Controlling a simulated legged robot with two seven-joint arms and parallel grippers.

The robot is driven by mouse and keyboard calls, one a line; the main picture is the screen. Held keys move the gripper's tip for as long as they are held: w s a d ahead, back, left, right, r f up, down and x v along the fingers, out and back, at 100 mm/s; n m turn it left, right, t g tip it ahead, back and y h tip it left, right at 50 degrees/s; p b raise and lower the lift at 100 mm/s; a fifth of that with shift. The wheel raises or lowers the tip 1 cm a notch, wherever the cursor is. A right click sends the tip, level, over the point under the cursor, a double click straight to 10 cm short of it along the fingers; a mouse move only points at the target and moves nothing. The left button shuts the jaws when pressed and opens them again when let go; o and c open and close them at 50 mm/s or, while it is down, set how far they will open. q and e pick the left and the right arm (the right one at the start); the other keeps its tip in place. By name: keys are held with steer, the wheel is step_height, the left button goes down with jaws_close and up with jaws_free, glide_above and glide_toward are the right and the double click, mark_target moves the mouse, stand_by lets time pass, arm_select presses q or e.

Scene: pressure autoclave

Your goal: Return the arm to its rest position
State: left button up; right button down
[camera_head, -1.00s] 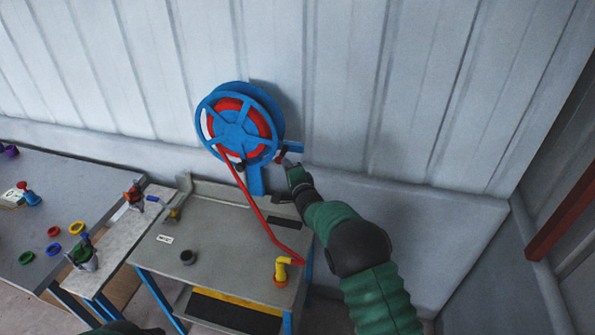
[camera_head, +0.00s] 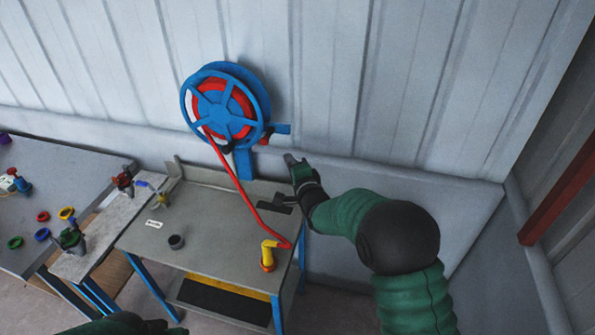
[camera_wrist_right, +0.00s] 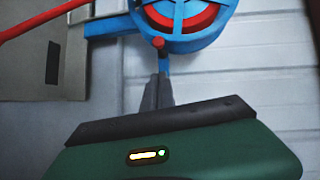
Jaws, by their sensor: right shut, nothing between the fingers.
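My right arm comes in from the lower right in the head view. Its gripper (camera_head: 290,160) is shut and empty, in the air in front of the wall, to the lower right of the blue hose reel (camera_head: 226,105). In the right wrist view the gripper fingers (camera_wrist_right: 158,85) are together, with a small red-tipped lever (camera_wrist_right: 158,44) beyond them and the reel (camera_wrist_right: 185,18) above. I cannot tell the exact gap between fingertips and lever. A small part of my left arm shows at the bottom left edge of the head view; its gripper cannot be made out.
A red hose (camera_head: 236,190) runs from the reel to a yellow nozzle (camera_head: 267,256) on the grey workbench (camera_head: 205,235). A dark cylindrical piece (camera_head: 176,242) stands there too. Tables at the left hold several coloured rings and valves. The floor right of the bench is clear.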

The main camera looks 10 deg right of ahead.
arm_select(q)
steer(key=f+b, duration=0.4)
steer(key=shift+s+a+f, duration=0.2)
arm_select(e)
steer(key=s+d+f+n+g, duration=0.2)
steer(key=s+f+n+g, duration=0.2)
steer(key=s, duration=0.9)
steer(key=s+d+f+n+g+h, duration=0.1)
steer(key=s+f+n+g, duration=0.4)
steer(key=s, duration=0.8)
steer(key=s+d+f+n+g+h, duration=0.1)
steer(key=s+d+f+n+g, duration=0.2)
steer(key=s, duration=1.1)
step_height(320, 180, down, 6)
steer(key=n+g, duration=0.1)
steer(key=n, duration=0.2)
steer(key=shift+r+g, duration=0.2)
steer(key=shift+g, duration=0.2)
